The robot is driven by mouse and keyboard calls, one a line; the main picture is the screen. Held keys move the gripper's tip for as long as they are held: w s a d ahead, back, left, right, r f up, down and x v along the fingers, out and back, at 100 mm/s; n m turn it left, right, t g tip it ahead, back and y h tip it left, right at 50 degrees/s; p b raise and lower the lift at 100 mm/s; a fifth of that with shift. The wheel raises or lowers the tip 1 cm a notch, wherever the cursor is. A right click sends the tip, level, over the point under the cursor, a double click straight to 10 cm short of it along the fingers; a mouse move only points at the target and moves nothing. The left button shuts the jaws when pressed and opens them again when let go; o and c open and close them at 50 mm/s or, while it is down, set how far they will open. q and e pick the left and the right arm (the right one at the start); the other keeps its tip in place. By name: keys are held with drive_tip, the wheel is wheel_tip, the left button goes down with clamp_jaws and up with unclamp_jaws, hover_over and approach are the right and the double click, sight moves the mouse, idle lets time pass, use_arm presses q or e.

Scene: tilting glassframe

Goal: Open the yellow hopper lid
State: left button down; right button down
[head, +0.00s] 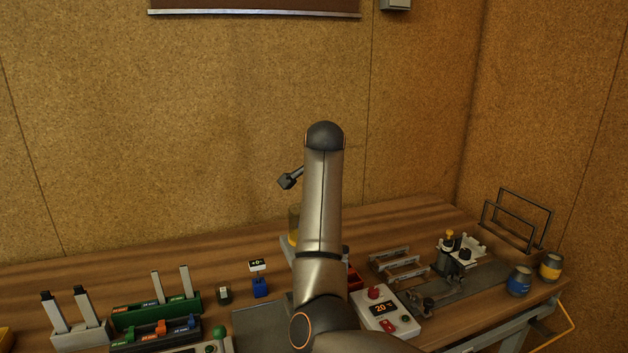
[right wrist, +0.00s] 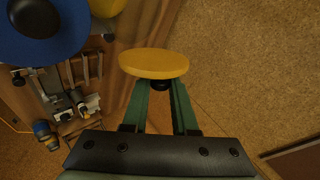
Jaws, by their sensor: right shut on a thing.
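In the right wrist view a yellow disc-shaped lid (right wrist: 154,63) sits across the tips of my right gripper (right wrist: 161,88). The green fingers are closed on its small dark knob (right wrist: 160,84). In the head view my right arm stands in the middle and hides the lid and gripper. A sliver of a yellow container (head: 293,225) shows beside the arm. My left gripper is not in view.
A blue round piece (right wrist: 40,48) with a dark centre is at the upper left of the wrist view. Several racks and fixtures crowd the wooden bench (head: 400,225). A red-button box (head: 383,308) and two cans, blue (head: 518,281) and yellow (head: 550,266), stand on the right.

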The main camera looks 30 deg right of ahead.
drive_tip(key=shift+s+d+m+y, duration=0.1)
drive_tip(key=shift+d+m+y, duration=0.35)
drive_tip(key=shift+y, duration=0.35)
drive_tip(key=shift+f, duration=0.1)
drive_tip(key=c, duration=0.7)
unclamp_jaws()
drive_tip(key=b+v, duration=0.2)
drive_tip(key=v, duration=1)
drive_tip(key=shift+s, duration=0.3)
